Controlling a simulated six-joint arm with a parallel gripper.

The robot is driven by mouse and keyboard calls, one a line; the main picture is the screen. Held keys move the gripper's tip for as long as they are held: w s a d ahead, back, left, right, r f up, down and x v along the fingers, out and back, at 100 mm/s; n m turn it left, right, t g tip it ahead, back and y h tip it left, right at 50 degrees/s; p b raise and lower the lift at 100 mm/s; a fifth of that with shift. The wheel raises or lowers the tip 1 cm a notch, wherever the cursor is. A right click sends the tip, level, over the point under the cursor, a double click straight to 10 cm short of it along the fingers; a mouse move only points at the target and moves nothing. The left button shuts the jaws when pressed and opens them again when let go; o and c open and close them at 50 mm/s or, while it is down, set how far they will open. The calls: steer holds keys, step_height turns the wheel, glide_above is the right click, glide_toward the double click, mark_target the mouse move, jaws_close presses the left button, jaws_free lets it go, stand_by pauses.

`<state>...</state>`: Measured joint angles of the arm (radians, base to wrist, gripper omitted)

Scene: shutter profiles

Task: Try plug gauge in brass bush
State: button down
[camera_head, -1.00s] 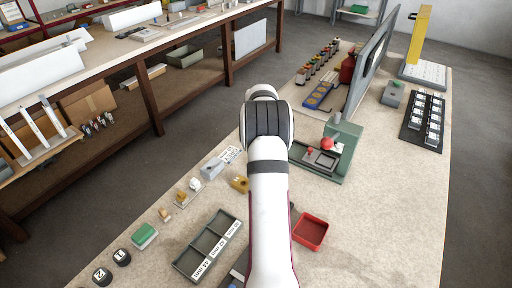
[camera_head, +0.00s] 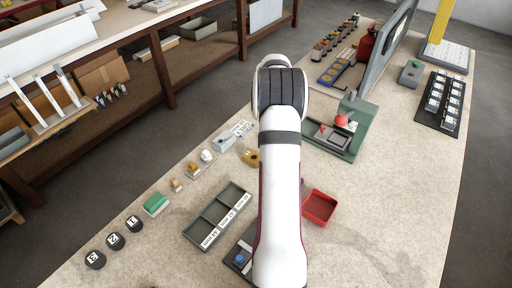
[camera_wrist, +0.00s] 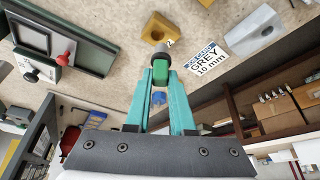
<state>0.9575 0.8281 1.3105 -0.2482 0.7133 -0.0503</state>
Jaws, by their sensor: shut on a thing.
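The brass bush (camera_head: 251,158) is a small yellow block on the bench, just left of my arm in the head view. In the wrist view the brass bush (camera_wrist: 158,26) lies just beyond my fingertips. My gripper (camera_wrist: 161,75), with teal fingers, is shut on the plug gauge (camera_wrist: 161,70), which has a green body. The gauge's far end meets the bush's near edge in the picture; I cannot tell whether they touch or whether it is in the bore. A small blue piece (camera_wrist: 158,97) shows between the fingers. In the head view my arm hides the gripper and gauge.
A grey block (camera_head: 223,140) and a "GREY 10 mm" label (camera_wrist: 206,59) lie beside the bush. A labelled compartment tray (camera_head: 217,217) and red tray (camera_head: 319,207) flank my arm. A green fixture (camera_head: 340,125) with red knobs stands to the right. The front right bench is clear.

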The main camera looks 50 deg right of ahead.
steer(key=a, duration=0.9)
steer(key=shift+d+f, duration=0.1)
steer(key=shift+f, duration=2.2)
steer(key=shift+f, duration=0.1)
stand_by(2.7)
steer(key=shift+r, duration=2.5)
steer(key=shift+d, duration=0.15)
